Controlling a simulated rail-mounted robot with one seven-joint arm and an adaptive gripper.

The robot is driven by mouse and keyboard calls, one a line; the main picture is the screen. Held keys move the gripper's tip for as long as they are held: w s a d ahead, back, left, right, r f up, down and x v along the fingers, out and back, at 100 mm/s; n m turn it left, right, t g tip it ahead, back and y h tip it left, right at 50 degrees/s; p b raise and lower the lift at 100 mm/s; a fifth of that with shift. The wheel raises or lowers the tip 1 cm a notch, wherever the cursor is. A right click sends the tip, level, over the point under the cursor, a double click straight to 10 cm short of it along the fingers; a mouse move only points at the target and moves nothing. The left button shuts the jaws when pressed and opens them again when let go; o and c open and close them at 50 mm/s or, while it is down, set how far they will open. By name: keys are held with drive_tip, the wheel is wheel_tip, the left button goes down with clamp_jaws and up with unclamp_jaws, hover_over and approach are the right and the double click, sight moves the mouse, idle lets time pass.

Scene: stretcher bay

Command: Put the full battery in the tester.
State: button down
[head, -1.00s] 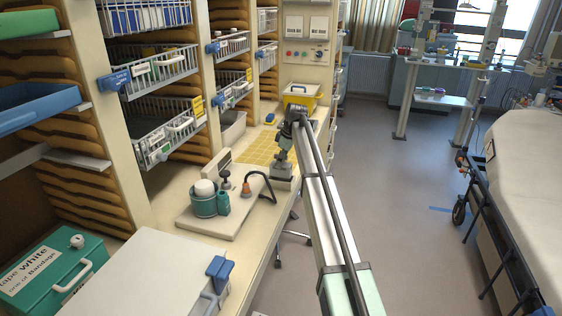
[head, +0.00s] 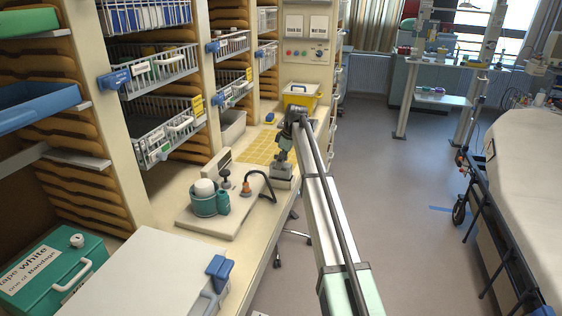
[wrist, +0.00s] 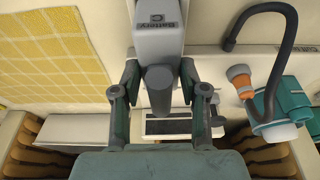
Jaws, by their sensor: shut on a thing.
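A grey block marked "Battery C" (wrist: 158,32) sits at the top middle of the wrist view, with a round grey post on it. My gripper (wrist: 160,78) is shut on this battery, with one finger on each side of the post. In the head view my gripper (head: 283,158) points down over the bench's front edge, and the grey battery (head: 283,183) is below it. I cannot tell whether the battery touches the bench, nor read its charge. I cannot pick out the tester with certainty.
A white base plate (head: 214,222) carries teal pots, a dark hose and an orange cone close to the battery. A yellow grid mat (head: 255,150) lies behind it on the bench. A yellow bin (head: 300,95) stands farther back. Wire baskets line the left.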

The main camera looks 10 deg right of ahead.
drive_tip(key=shift+f+b, duration=0.65)
drive_tip(key=shift+f, duration=1.2)
drive_tip(key=c, duration=0.5)
unclamp_jaws()
drive_tip(key=shift+r, duration=0.1)
